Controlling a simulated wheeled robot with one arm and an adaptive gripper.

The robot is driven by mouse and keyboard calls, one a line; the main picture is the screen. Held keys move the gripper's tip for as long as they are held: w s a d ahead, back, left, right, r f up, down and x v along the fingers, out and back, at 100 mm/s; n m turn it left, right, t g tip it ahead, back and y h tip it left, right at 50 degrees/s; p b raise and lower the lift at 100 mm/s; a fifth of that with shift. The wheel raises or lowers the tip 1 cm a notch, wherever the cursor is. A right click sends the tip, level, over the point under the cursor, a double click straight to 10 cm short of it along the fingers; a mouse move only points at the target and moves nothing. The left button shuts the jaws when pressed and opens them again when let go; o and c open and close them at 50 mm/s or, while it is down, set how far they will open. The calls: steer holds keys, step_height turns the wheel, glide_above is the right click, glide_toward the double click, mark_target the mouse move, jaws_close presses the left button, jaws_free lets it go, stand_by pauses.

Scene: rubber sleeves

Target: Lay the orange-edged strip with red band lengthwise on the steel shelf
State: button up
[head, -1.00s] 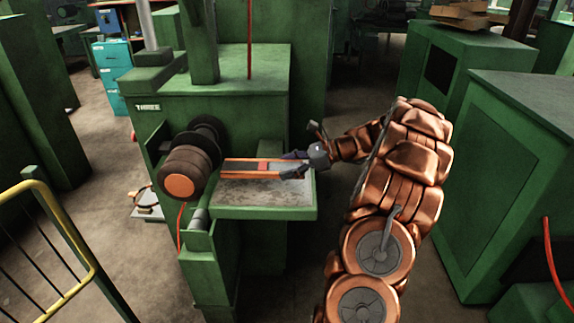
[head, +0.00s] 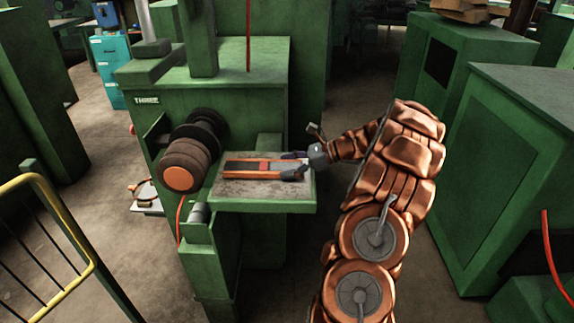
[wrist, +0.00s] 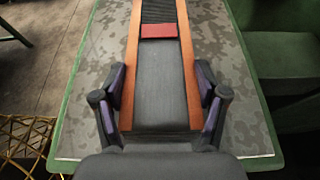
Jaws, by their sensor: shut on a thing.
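The orange-edged strip (head: 252,167) is dark grey with orange long edges and a red band (head: 263,165) across it. It lies lengthwise over the steel shelf (head: 230,191), a mottled grey plate with a green rim. My gripper (head: 292,165) is at the strip's right end. In the wrist view my gripper (wrist: 165,108) has its fingers on both orange edges of the strip (wrist: 160,80), shut on it. The red band (wrist: 159,31) also shows there, beyond the fingers. Whether the strip's underside touches the shelf (wrist: 90,75) I cannot tell.
A dark spool with a brown roller (head: 185,165) sits just left of the shelf on the green machine (head: 235,105). Green cabinets (head: 510,160) stand to the right. A yellow railing (head: 55,235) is at the lower left. Bare shelf shows on both sides of the strip.

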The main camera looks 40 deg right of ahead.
steer(key=o, duration=1.2)
steer(key=v, duration=1.2)
steer(key=shift+w+d, duration=0.1)
